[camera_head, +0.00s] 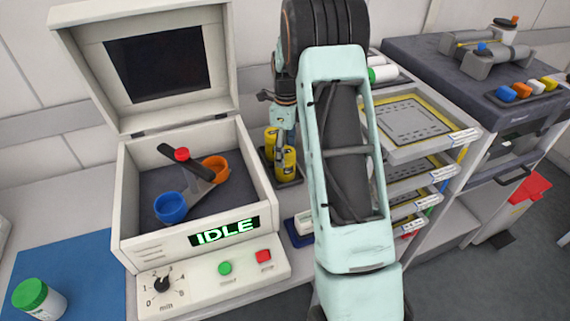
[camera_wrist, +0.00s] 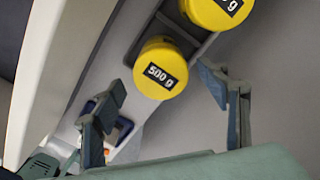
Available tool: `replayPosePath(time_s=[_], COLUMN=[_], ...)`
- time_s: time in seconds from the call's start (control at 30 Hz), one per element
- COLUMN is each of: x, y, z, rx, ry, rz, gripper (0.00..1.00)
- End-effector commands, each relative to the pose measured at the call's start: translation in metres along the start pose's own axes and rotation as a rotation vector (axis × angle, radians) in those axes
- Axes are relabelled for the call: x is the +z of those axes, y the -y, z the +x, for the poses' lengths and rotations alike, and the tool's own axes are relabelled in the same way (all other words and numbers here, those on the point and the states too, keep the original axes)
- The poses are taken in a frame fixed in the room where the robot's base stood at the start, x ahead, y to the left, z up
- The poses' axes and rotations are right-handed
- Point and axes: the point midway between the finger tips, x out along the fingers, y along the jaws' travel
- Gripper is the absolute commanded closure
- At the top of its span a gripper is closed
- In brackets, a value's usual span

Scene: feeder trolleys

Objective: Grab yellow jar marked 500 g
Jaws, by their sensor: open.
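A yellow jar marked 500 g (camera_wrist: 160,68) shows its lid from above in the wrist view, between my open fingers. A second yellow jar (camera_wrist: 217,12) stands beside it, its label cut off by the frame edge so that only a "g" reads. My gripper (camera_wrist: 161,84) is open and empty, one finger to each side of the marked jar in the picture. In the head view two yellow jars, a front one (camera_head: 288,163) and a back one (camera_head: 270,143), stand in a dark holder (camera_head: 292,182). My arm covers part of that area.
A white machine (camera_head: 200,232) with raised lid and an IDLE display stands left of the jars. A rack of trays (camera_head: 425,160) stands right. A green-lidded jar (camera_head: 38,298) is on a blue mat (camera_head: 85,270) at far left.

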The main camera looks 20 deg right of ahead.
Motion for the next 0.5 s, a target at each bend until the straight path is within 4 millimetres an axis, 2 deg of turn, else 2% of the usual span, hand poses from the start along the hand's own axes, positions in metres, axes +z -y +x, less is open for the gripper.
replayPosePath(time_s=[0.23,0.5], x=[0.003,0.004], y=[0.002,0.002], z=[0.037,0.043], rx=[0.003,0.0], ry=[-0.001,0.0], rz=[0.0,0.0], gripper=[0.32,0.32])
